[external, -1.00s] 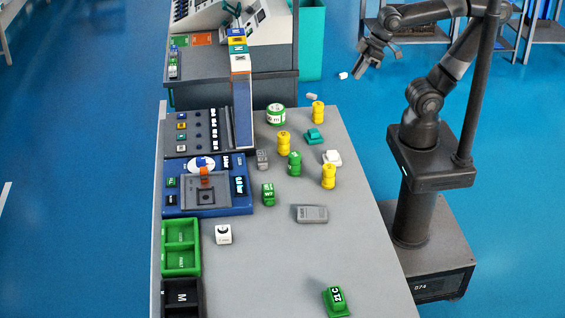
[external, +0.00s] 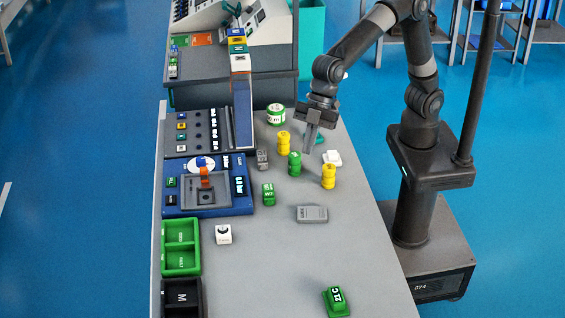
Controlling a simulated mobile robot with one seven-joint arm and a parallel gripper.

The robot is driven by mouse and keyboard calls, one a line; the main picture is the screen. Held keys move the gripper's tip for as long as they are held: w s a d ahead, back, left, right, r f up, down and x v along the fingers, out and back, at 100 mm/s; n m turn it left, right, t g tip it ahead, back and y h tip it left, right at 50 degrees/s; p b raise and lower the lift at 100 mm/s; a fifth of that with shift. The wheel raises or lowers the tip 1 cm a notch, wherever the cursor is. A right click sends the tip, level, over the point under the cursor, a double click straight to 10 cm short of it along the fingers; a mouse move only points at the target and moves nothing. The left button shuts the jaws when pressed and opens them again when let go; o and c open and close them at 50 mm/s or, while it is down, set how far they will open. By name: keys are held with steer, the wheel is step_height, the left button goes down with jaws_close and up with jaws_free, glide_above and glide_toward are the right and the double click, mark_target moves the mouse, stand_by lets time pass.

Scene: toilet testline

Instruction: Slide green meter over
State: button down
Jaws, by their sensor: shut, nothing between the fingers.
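A green meter-like piece with a dark, white-lettered face (external: 337,301) lies near the front right of the grey table (external: 270,270). Other green things are a small lettered block (external: 268,194) and a ribbed cylinder (external: 295,163); I cannot tell for certain which one is the meter. My gripper (external: 309,150) points down above the far right part of the table, just beyond the ribbed green cylinder. It is shut and empty, and appears apart from the pieces.
Yellow cylinders (external: 284,142) (external: 328,176), a white piece (external: 332,157) and a green-white roll (external: 276,114) stand around my gripper. A grey box (external: 312,214) lies mid-table. Blue station (external: 240,205) and green tray (external: 181,271) line the left edge. The front middle is clear.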

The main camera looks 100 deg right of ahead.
steer(key=a+f+n+g+y, duration=0.15)
steer(key=a+f, duration=0.25)
steer(key=a, duration=0.4)
steer(key=a+f+n, duration=0.2)
steer(key=a+f, duration=0.2)
steer(key=a, duration=0.4)
steer(key=n+g+y, duration=0.2)
glide_above(339, 303)
steer(key=d, duration=0.2)
steer(key=f, duration=1)
steer(key=shift+a+f, duration=0.2)
steer(key=shift+f, duration=0.1)
steer(key=x, duration=0.9)
steer(key=shift+f, duration=0.35)
steer(key=shift+d+r, duration=0.15)
steer(key=shift+d, duration=1.85)
steer(key=d, duration=2)
steer(key=shift+d, duration=0.25)
